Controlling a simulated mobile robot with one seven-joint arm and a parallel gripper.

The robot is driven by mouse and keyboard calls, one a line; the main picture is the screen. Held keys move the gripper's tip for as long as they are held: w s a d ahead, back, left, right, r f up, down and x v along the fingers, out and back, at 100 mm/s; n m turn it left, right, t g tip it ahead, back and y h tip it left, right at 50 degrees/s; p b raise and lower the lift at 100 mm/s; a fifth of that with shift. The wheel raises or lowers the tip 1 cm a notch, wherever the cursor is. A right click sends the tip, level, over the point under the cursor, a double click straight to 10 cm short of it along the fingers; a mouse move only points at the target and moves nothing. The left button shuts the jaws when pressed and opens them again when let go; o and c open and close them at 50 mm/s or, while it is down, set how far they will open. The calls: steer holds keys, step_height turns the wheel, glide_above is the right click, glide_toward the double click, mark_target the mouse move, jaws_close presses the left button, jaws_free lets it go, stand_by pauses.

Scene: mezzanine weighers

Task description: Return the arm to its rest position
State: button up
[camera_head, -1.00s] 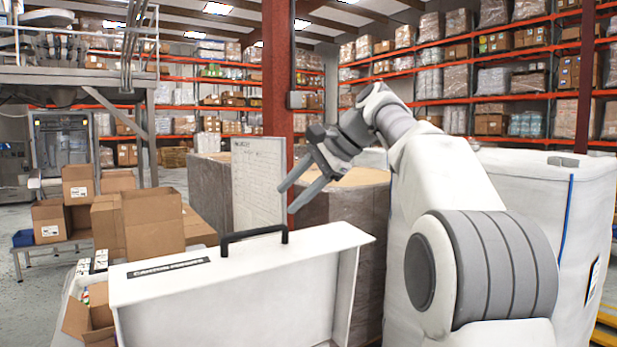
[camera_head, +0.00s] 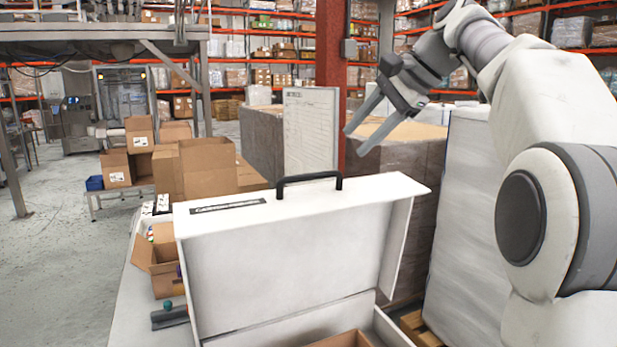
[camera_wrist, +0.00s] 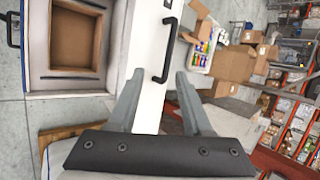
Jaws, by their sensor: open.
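My gripper (camera_head: 368,122) is raised at the upper right of the head view, with its two fingers apart and nothing between them. The fingers point down and to the left. In the wrist view my gripper (camera_wrist: 155,90) also shows open and empty. Below and left of it in the head view stands a white case (camera_head: 290,260) with its lid up and a black handle (camera_head: 310,178) on the lid's top edge. The gripper is apart from the case. In the wrist view the open case (camera_wrist: 38,98) shows a brown square recess (camera_wrist: 77,38).
Open cardboard boxes (camera_head: 208,168) stand behind the case, left of a white notice board (camera_head: 311,130). A small open carton (camera_head: 165,265) sits left of the case. Wrapped pallets (camera_head: 405,165) and a red column (camera_head: 329,60) stand behind my gripper. Floor at far left is clear.

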steer(key=s+f+n+h+b, duration=0.6)
steer(key=s+f+n, duration=0.5)
steer(key=s+f, duration=1.8)
step_height(320, 180, down, 4)
steer(key=shift+f, duration=0.2)
